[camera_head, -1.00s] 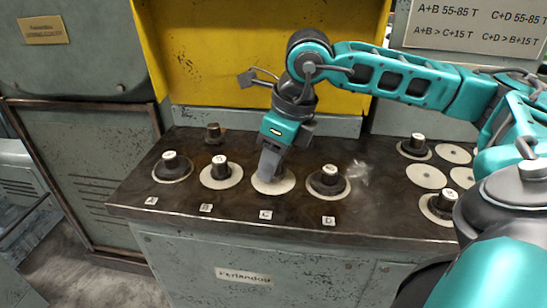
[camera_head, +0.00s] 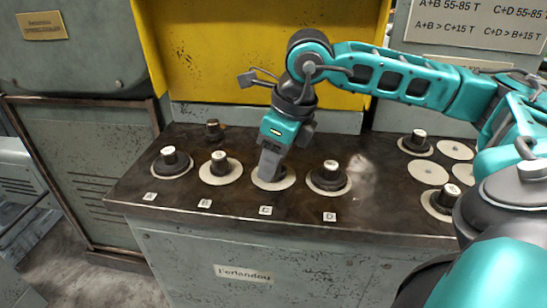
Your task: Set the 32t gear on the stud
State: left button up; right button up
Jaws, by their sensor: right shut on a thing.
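My right gripper (camera_head: 268,172) points down over the pale disc (camera_head: 288,182) behind label C (camera_head: 265,211). It is shut on a dark piece, most of which the fingers hide; I cannot read its tooth number or see whether it touches the stud. Dark gears with pale-topped hubs stand on pale discs at A (camera_head: 172,162), B (camera_head: 219,164) and D (camera_head: 329,176). Their numbers are too small to read. My left gripper is not in view.
At the right, more gears stand on pale discs, one at the back (camera_head: 418,143) and one in front (camera_head: 443,201), with empty discs (camera_head: 426,172) between them. A small dark knob (camera_head: 213,129) stands behind B. A yellow panel (camera_head: 240,60) rises behind the bench.

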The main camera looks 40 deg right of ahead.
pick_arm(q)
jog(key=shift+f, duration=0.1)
pick_arm(e)
jog(key=shift+f, duration=0.1)
jog(key=o, duration=1.3)
pick_arm(q)
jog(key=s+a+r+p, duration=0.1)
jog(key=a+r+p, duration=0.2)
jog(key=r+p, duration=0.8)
jog(key=p, duration=0.4)
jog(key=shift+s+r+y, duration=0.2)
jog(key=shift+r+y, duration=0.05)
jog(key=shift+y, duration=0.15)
pick_arm(e)
jog(key=w+v, duration=0.1)
jog(key=v, duration=0.7)
jog(key=w+a+v, duration=0.1)
jog(key=v, duration=0.8)
jog(key=w+r+v, duration=0.1)
jog(key=v, duration=0.7)
jog(key=shift+w+a+r, duration=0.15)
jog(key=shift+a+r, duration=0.1)
jog(key=shift+a, duration=0.05)
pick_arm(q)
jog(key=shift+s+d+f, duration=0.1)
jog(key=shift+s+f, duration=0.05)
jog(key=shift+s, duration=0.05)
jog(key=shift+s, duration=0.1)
